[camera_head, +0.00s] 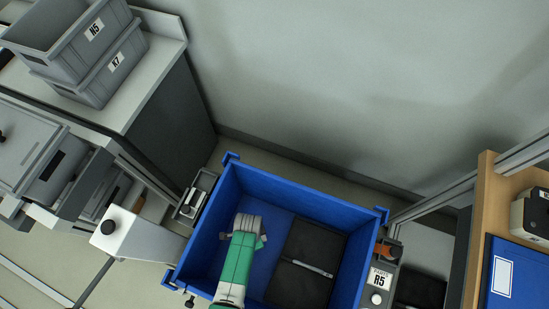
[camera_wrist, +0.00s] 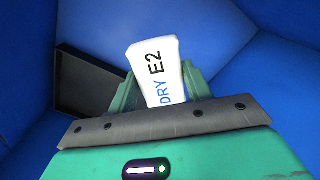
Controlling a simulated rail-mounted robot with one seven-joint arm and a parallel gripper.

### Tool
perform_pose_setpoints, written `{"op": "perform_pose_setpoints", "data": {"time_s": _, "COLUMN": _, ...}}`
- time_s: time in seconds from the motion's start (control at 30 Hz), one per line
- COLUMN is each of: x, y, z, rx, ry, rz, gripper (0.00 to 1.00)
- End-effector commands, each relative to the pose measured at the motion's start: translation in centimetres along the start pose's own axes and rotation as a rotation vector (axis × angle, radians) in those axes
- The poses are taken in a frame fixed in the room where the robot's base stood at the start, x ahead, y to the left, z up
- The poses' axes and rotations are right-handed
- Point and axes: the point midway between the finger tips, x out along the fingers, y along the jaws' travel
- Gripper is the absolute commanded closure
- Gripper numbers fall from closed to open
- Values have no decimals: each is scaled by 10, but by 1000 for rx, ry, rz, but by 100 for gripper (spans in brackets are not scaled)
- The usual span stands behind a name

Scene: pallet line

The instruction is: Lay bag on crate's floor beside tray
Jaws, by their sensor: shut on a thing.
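The blue crate (camera_head: 303,201) stands low in the head view, and its walls surround the wrist view. The tray (camera_head: 304,258) is black and flat and lies on the right part of the crate's floor; its dark edge shows at the left of the wrist view (camera_wrist: 88,88). My gripper (camera_head: 262,241) is inside the crate's outline, left of the tray, mostly hidden under my arm. In the wrist view my gripper (camera_wrist: 160,90) is shut on the bag (camera_wrist: 155,62), a white packet marked "E2 DRY". The bag is hidden in the head view. I cannot tell whether it touches the floor.
Bare blue crate floor (camera_head: 273,228) shows between my arm and the tray. Grey bins (camera_head: 85,60) stand on a bench at upper left. A wooden-edged shelf with a blue folder (camera_head: 512,275) is at far right.

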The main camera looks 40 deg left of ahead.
Motion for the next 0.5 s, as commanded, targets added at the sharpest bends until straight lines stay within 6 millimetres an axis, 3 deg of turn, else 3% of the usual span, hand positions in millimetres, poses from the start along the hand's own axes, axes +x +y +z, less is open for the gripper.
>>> {"op": "perform_pose_setpoints", "data": {"time_s": 0.03, "x": 14, "y": 3, "z": 9, "rx": -7, "ry": -1, "rz": 2, "gripper": 73}}
{"op": "perform_pose_setpoints", "data": {"time_s": 0.13, "x": 24, "y": 8, "z": 19, "rx": -13, "ry": 0, "rz": 0, "gripper": 73}}
{"op": "perform_pose_setpoints", "data": {"time_s": 0.5, "x": 22, "y": 8, "z": 19, "rx": -11, "ry": 0, "rz": -1, "gripper": 73}}
